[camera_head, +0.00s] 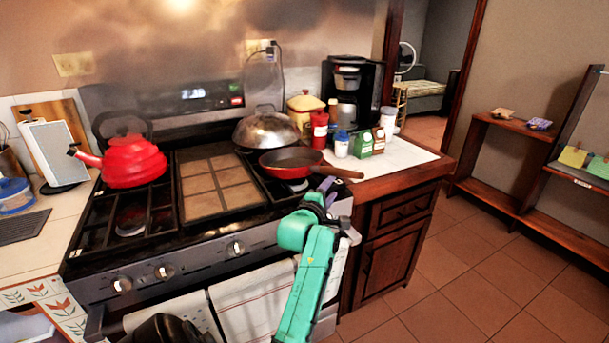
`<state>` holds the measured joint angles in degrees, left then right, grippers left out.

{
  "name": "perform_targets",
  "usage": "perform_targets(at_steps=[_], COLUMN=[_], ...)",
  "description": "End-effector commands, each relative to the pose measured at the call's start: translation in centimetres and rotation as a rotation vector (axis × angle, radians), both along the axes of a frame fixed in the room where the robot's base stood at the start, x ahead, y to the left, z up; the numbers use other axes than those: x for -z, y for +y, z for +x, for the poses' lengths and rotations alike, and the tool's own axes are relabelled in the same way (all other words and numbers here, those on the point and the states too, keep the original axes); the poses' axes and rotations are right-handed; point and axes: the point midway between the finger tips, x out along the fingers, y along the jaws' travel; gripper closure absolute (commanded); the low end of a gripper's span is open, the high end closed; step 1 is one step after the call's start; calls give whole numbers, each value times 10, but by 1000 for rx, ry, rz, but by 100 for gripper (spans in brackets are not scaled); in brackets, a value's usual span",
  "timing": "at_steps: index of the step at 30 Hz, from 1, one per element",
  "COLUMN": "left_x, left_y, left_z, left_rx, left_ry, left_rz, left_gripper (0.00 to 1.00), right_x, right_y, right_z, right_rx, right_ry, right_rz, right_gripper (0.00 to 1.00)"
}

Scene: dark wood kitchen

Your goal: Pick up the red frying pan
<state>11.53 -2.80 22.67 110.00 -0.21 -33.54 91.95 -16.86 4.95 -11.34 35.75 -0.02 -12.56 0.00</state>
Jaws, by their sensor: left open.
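The red frying pan (285,163) rests on the right rear part of the stove, with a red rim and a dark inside. Its brown wooden handle points right, over the edge of the counter beside the stove.
A metal domed pan (259,128) stands behind the frying pan. A red kettle (133,162) is on the stove's left. Small bottles, cartons and a coffee maker (352,92) crowd the right counter (402,154). The floor (455,270) at right is clear.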

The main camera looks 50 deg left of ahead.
Motion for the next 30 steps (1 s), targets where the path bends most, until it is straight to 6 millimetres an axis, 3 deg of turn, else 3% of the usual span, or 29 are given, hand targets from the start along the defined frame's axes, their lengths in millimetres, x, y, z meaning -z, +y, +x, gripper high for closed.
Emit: perform_targets(at_steps=[7,15,19,30], left_x=[0,2,2,1], left_y=[14,16,16,15], left_z=[40,45,45,45], left_rx=[-2,-2,-2,-2], left_ry=[-1,-2,-2,-3], left_rz=[3,2,2,2], left_gripper=[45,45,98,100], right_x=[-7,-6,-6,-6], right_y=[1,8,9,7], right_z=[-8,-8,-8,-7], right_rx=[1,2,2,0], right_ry=[12,13,13,12], right_rz=[0,11,12,9], right_gripper=[50,50,50,50])
